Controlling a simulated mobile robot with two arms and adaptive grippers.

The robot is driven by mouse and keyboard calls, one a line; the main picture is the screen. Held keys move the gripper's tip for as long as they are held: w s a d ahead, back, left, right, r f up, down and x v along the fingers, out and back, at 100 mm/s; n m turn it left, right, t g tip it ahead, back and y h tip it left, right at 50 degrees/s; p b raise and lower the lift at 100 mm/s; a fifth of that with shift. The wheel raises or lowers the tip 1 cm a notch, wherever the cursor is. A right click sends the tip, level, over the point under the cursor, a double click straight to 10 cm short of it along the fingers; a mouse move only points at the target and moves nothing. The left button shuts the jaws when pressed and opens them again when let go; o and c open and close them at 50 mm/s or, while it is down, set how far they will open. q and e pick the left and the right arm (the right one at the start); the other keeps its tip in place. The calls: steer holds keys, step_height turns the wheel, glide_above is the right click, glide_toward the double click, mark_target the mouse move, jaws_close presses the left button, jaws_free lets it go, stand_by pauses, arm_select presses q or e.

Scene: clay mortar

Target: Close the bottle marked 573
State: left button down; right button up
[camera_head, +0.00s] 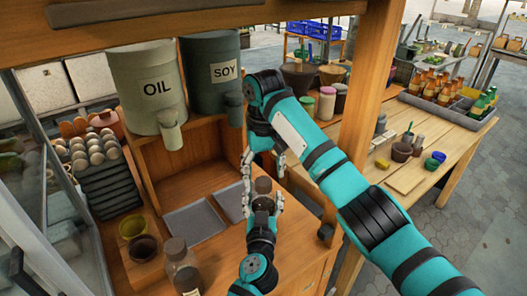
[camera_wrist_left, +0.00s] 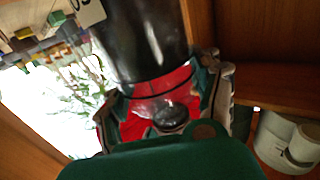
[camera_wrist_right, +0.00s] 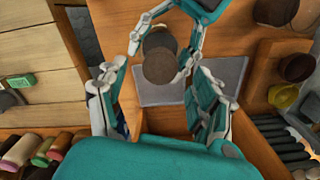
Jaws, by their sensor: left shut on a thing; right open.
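My left gripper (camera_head: 264,203) is shut around a bottle with a dark round top (camera_head: 263,185), held above the counter. In the left wrist view a dark glassy body and a red band (camera_wrist_left: 155,95) show between its fingers. My right gripper (camera_head: 265,165) is open just above that bottle. In the right wrist view its fingers (camera_wrist_right: 158,105) stand apart, with a brown round piece (camera_wrist_right: 158,68) and a darker round piece (camera_wrist_right: 160,42) beyond them. I cannot tell which is the cap. Another glass bottle (camera_head: 183,270) with a brown top stands at the lower left.
The OIL container (camera_head: 145,88) and SOY container (camera_head: 212,75) stand on the wooden shelf behind. A grey tray (camera_head: 194,222) lies on the counter, with a yellow bowl (camera_head: 132,227) to its left. Egg trays (camera_head: 105,180) stand farther left. A table with jars is at right.

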step_height(320, 180, up, 9)
stand_by(0.3)
arm_select(q)
steer(key=shift+c, duration=0.6)
jaws_free()
steer(key=s, duration=1.2)
steer(key=shift+a, duration=0.25)
